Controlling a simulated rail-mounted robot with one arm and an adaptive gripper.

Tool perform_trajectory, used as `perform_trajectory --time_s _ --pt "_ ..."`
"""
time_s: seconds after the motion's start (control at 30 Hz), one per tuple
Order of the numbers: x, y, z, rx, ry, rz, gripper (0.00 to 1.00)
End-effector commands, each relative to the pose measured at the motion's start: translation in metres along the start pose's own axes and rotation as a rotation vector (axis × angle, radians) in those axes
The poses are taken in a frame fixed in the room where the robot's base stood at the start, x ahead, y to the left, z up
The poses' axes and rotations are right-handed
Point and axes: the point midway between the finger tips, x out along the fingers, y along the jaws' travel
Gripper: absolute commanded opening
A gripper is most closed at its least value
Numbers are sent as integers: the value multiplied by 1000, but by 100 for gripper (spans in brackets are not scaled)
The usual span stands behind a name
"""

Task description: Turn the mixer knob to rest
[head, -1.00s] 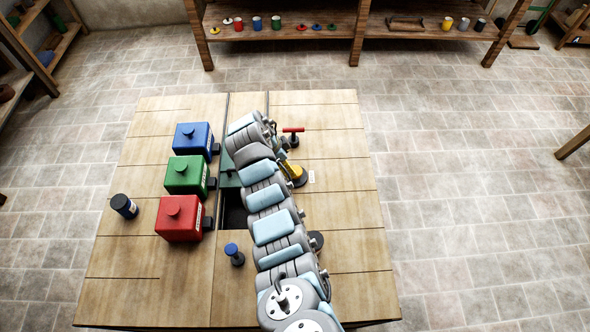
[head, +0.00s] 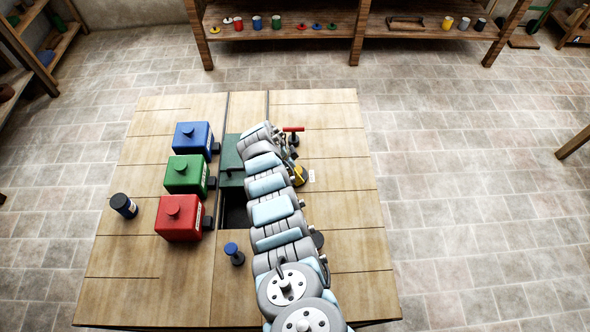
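A yellow knob on a dark round base (head: 301,174) sits on the table right of the dark green box, beside a small white label. It may be the mixer knob; I cannot tell for sure. My arm covers its left part. My gripper (head: 290,158) is at the far end of the arm, over or beside the yellow part. Its fingers are small and mostly hidden, so I cannot tell whether they are open, shut or touching the knob.
A red-handled T-shaped control (head: 293,131) stands just behind the gripper. Blue (head: 190,142), green (head: 183,181) and red (head: 175,224) boxes line the left. A blue-topped knob (head: 234,251) stands in front of a dark opening (head: 233,212). The right table side is clear.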

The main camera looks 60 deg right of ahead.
Motion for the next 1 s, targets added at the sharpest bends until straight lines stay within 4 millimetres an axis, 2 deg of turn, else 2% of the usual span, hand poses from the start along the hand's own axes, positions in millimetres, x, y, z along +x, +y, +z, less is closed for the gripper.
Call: perform_trajectory --time_s 0.23,0.27,0.4,0.47,0.5,1.0 --pt "1 0 0 0 0 1 81" --pt "1 0 0 0 0 1 77" --pt "1 1 0 0 0 1 36" --pt "1 1 0 0 0 1 19" --pt "1 1 0 0 0 1 15" --pt "2 2 0 -45 0 -15 15"
